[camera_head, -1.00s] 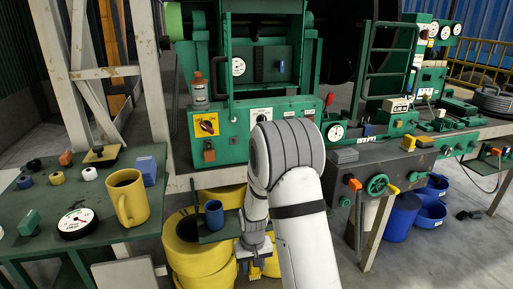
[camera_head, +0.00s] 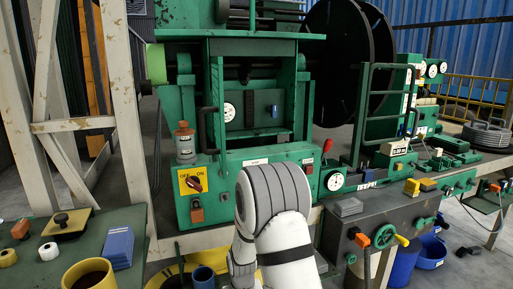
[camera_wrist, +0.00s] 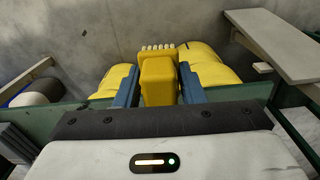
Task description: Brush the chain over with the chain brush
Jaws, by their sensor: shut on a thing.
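In the wrist view my gripper (camera_wrist: 158,68) has its two blue fingers shut on a yellow block-shaped brush (camera_wrist: 158,88). A row of cream bristle tufts shows at the brush's far end. The bristles touch nothing that I can see. In the head view my arm reaches down past the front of the green machine (camera_head: 262,155), and the gripper and brush are out of frame below. I cannot make out a chain in either view.
Yellow coils (camera_wrist: 205,62) lie beyond the brush in the wrist view. A grey shelf or board (camera_wrist: 275,45) is at upper right. In the head view a side table (camera_head: 70,240) at left holds a yellow mug (camera_head: 88,275), a blue block (camera_head: 119,246) and tape rolls.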

